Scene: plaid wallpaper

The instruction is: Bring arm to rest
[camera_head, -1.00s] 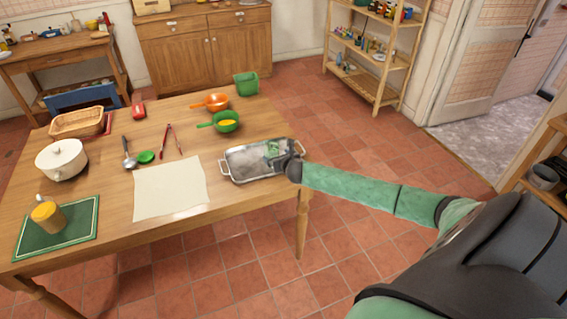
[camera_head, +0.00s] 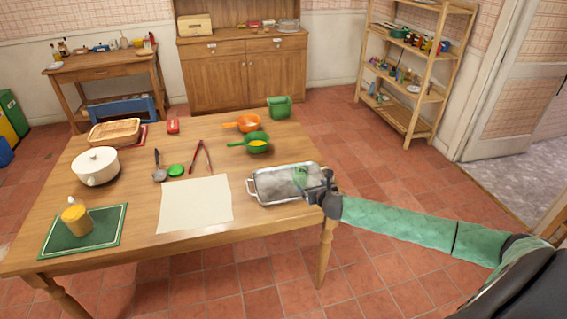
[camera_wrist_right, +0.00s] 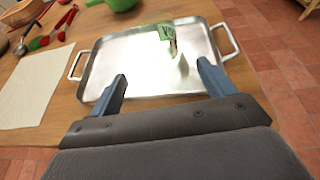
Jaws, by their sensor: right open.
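My right gripper (camera_head: 318,190) is at the right end of the metal roasting tray (camera_head: 268,190), above its rim, at the table's right edge. In the right wrist view its two fingers (camera_wrist_right: 160,88) are spread apart with nothing between them, over the near side of the tray (camera_wrist_right: 115,65). A small green and white packet (camera_wrist_right: 167,38) is in the tray, past the fingertips; in the head view it shows as a green patch (camera_head: 301,176) beside the gripper. My left gripper is not in view.
The wooden table (camera_head: 190,239) also holds a cream cloth (camera_head: 195,204), a white pot (camera_head: 96,166), a green mat (camera_head: 55,236) with a yellow-topped jar, tongs, a ladle, and green and orange strainers. Open tiled floor (camera_head: 390,285) lies to the right, with a shelf (camera_head: 409,122) behind.

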